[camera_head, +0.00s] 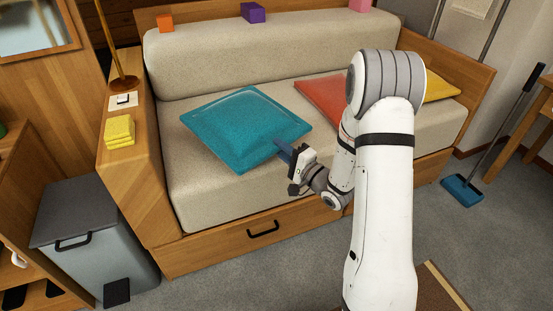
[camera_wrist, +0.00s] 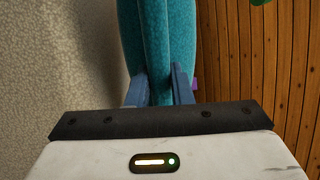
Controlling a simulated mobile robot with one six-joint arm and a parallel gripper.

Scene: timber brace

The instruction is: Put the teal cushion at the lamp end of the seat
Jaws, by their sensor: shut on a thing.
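The teal cushion (camera_head: 240,125) is over the left part of the beige seat (camera_head: 190,200), near the wooden arm with the lamp (camera_head: 123,82). I cannot tell whether the cushion's underside touches the seat. A red cushion (camera_head: 318,97) lies further right on the seat, partly hidden by my arm. A yellow cushion (camera_head: 440,88) shows at the right end.
Yellow cloths (camera_head: 119,131) and a white card (camera_head: 123,100) lie on the left wooden arm. Orange (camera_head: 165,23), purple (camera_head: 253,12) and pink (camera_head: 360,5) blocks sit on the backrest. A grey bin (camera_head: 95,235) stands at left. The seat's front left is clear.

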